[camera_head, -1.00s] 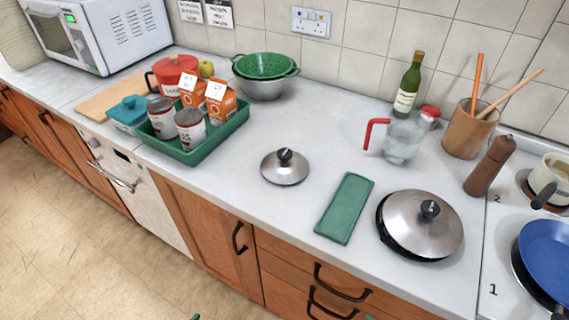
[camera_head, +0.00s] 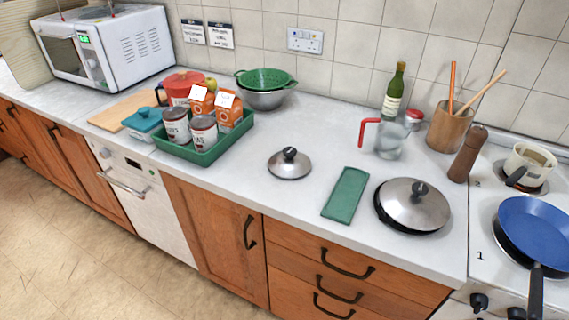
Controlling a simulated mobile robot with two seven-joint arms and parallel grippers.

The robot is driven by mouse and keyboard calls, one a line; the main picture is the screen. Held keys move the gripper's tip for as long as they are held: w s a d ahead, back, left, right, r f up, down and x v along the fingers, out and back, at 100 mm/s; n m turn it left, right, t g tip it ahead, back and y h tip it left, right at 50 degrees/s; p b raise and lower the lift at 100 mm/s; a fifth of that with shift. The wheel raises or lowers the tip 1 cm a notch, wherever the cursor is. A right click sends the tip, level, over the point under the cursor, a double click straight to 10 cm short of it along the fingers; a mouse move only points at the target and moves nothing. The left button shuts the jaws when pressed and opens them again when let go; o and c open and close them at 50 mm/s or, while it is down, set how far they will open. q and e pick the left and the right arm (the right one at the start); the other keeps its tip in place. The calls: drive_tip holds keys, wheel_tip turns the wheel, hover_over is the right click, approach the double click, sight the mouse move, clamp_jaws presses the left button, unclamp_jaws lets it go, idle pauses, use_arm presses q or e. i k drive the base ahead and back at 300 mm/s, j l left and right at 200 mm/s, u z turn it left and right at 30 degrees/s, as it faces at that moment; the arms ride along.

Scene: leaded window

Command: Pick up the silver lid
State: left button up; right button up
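A small silver lid (camera_head: 289,164) with a black knob lies flat on the white worktop, near the middle of the head view. A second, larger silver lid (camera_head: 414,204) with a black knob sits on a dark pan to its right. Both lids are in plain sight with nothing over them. Neither of my grippers shows in the head view.
A green mat (camera_head: 345,195) lies between the two lids. A green tray (camera_head: 203,154) with cans and cartons stands left of the small lid. A glass jug (camera_head: 389,139) and a pepper mill (camera_head: 467,154) stand behind and right. Worktop around the small lid is clear.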

sight(289, 162)
drive_tip(key=i+j+z, duration=0.15)
drive_tip(key=j, duration=0.25)
drive_tip(key=i+j+z, duration=0.1)
drive_tip(key=j, duration=0.35)
drive_tip(key=i+j+z, duration=0.15)
drive_tip(key=j, duration=0.25)
